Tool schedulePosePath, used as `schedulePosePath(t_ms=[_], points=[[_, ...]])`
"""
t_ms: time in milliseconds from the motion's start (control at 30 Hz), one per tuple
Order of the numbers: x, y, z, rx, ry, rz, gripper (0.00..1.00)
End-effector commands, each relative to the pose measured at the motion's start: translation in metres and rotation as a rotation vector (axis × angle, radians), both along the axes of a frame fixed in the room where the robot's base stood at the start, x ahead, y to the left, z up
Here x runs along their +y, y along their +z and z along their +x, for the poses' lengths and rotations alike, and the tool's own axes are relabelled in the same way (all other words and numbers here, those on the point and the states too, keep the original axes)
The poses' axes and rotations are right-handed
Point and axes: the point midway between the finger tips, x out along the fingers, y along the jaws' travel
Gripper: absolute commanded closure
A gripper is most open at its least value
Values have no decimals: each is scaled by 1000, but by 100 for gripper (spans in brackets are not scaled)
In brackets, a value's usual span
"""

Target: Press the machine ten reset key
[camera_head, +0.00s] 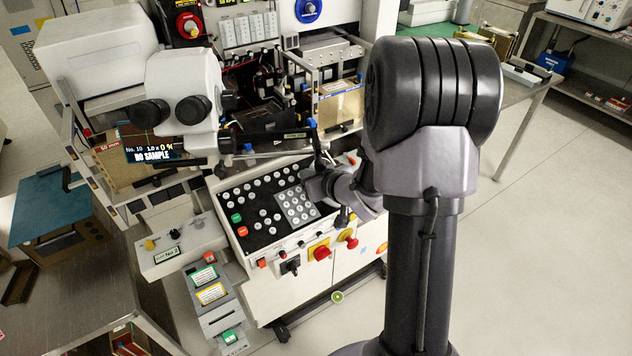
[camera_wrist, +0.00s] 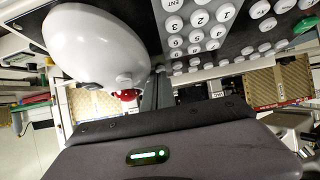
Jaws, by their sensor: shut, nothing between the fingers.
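The machine marked No. 10 (camera_head: 152,148) stands in the head view with a sloping black key panel (camera_head: 262,205) in front. The panel has many round white keys, a green key (camera_head: 237,217), a red key (camera_head: 242,231) and a grey number keypad (camera_head: 297,206). I cannot tell which key is reset. My gripper (camera_wrist: 158,88) is shut and empty. In the head view my wrist is over the right end of the panel and hides part of it. In the wrist view the number keypad (camera_wrist: 197,25) is upper right of the fingers, apart from them.
A large white rounded body (camera_wrist: 105,45) is close on the left in the wrist view. Red and yellow emergency knobs (camera_head: 321,251) stick out below the panel. A small control box (camera_head: 180,247) stands left of the panel. Open floor lies to the right.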

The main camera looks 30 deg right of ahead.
Motion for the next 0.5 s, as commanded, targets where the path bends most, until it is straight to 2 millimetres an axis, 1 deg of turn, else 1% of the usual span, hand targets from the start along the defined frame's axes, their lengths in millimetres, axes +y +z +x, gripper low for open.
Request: schedulePosePath(t_ms=[133, 400, 500], points=[[0, -4, 7, 1, 0, 1, 100], [0, -4, 7, 1, -1, 0, 100], [0, -11, 8, 0, 0, 0, 100]])
